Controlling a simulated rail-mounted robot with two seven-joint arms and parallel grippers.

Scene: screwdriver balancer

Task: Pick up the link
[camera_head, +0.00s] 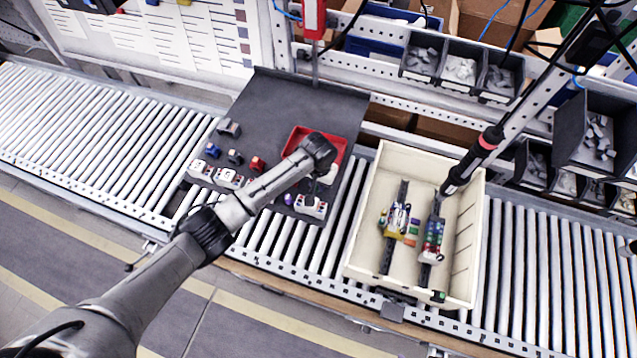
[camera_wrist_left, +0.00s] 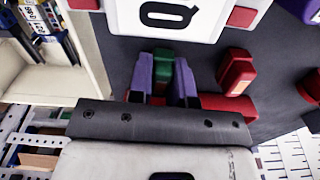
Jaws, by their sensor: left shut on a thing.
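My left gripper (camera_wrist_left: 165,62) shows close up in the left wrist view, with two purple fingers pointing away from the camera. They are closed on a small green piece (camera_wrist_left: 163,58), which appears to be the link; the fingers and wrist hide much of it. In the head view my left arm reaches in from the left over the dark work mat (camera_head: 275,100), and its wrist covers part of a red tray (camera_head: 298,137). A white block marked Q (camera_wrist_left: 165,14) lies just beyond the fingertips. My right gripper is not in view.
A cream bin (camera_head: 367,240) with two loaded rails stands right of the mat. A black and red screwdriver (camera_head: 474,160) hangs over it. Red blocks (camera_wrist_left: 236,72) lie beside the fingers. Several small parts sit at the mat's left. Roller conveyor (camera_head: 90,140) runs on both sides.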

